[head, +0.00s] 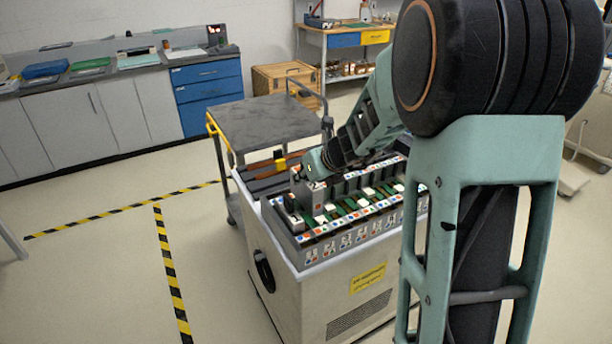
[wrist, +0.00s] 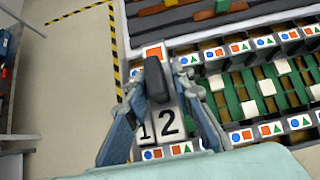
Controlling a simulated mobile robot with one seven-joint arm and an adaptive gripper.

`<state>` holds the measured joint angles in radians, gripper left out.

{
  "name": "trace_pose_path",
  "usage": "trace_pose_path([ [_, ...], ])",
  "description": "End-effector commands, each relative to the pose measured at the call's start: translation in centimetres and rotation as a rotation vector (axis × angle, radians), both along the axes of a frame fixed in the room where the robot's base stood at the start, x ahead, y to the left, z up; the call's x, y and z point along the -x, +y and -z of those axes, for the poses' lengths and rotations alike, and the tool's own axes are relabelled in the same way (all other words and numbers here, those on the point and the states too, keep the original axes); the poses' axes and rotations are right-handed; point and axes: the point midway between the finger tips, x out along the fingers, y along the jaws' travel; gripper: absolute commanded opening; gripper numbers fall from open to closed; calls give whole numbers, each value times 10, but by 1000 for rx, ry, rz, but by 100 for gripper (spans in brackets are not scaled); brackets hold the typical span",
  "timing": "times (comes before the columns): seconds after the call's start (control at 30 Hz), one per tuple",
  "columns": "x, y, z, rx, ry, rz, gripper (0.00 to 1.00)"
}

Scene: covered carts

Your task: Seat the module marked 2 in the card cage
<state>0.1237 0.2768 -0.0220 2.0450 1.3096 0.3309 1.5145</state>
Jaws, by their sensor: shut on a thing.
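The module marked 2 (wrist: 170,123) is a light grey upright block with a black handle on top. My gripper (wrist: 157,80) is closed around that handle in the wrist view. In the head view my gripper (head: 313,166) is over the left end of the card cage (head: 345,236), and the grey module (head: 312,194) below it stands higher than the row around it. A module marked 1 (wrist: 146,131) is close beside it on the left. The lower end of module 2 is hidden, so I cannot tell how deep it sits.
The cage sits on a pale cabinet (head: 340,300) and shows green slots with rows of coloured shape labels. A dark-topped cart (head: 265,122) stands behind it. Yellow-black tape (head: 170,265) marks the clear floor at left. My arm covers the cage's right end.

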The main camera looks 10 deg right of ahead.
Motion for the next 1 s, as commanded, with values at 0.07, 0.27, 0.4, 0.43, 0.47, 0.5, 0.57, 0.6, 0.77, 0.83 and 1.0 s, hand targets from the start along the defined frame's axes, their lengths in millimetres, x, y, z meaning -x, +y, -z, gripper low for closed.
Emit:
trace_pose_path([
  [0.07, -1, 0, 8, 0, -2, 1, 0],
  [0.27, 0, 0, 22, 1, -2, 0, 0],
  [0.4, 0, 0, 31, 1, -2, 0, 0],
  [0.43, -1, 0, 33, 1, -2, 0, 0],
  [0.47, 0, 0, 35, 1, -2, 0, 0],
  [0.5, -1, 0, 38, 1, -2, 0, 0],
  [0.57, 0, 0, 42, 1, -2, 0, 0],
  [0.6, 0, 0, 45, 1, -2, 0, 0],
  [0.77, -1, 0, 56, -1, -2, 0, 0],
  [0.83, -1, 0, 60, 0, -2, 1, 0],
  [1.0, -1, 0, 72, -1, -2, 0, 0],
])
